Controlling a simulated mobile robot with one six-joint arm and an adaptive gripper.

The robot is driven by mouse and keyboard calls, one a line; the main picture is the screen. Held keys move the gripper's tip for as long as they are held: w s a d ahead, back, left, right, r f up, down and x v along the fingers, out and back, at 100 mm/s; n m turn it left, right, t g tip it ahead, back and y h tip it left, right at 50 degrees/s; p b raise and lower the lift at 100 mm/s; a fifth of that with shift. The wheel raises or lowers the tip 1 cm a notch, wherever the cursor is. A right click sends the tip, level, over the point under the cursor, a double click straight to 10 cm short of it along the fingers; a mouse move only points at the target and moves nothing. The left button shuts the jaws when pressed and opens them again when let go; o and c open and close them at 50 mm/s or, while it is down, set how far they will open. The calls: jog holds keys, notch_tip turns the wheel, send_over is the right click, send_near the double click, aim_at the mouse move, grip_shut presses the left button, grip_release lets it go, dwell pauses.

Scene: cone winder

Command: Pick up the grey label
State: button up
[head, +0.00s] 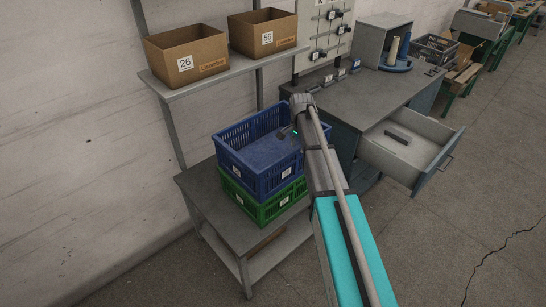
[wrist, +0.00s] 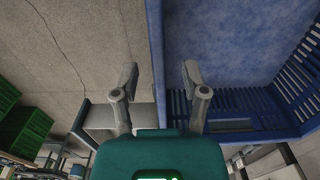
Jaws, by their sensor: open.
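I cannot make out a grey label for certain in either view. My gripper (head: 290,132) is at the blue crate (head: 252,182) in the head view, partly hidden by my own arm. The wall of the blue crate (wrist: 155,45) runs between the two fingers in that picture, one finger over the crate's inside and one outside. The blue floor inside the crate looks empty where it shows. White labels (head: 286,173) are on the crate's outer side.
The blue crate sits on a green crate (head: 266,210) on a grey stand (head: 214,208). Two cardboard boxes (head: 186,55) stand on the shelf above. A workbench (head: 375,95) stands at the right, its drawer (head: 425,143) pulled out with a dark block (head: 397,138) inside.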

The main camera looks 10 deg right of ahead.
jog(key=shift+f+b, duration=1.5)
jog(key=shift+f, duration=0.25)
jog(key=shift+c, duration=0.3)
grip_shut()
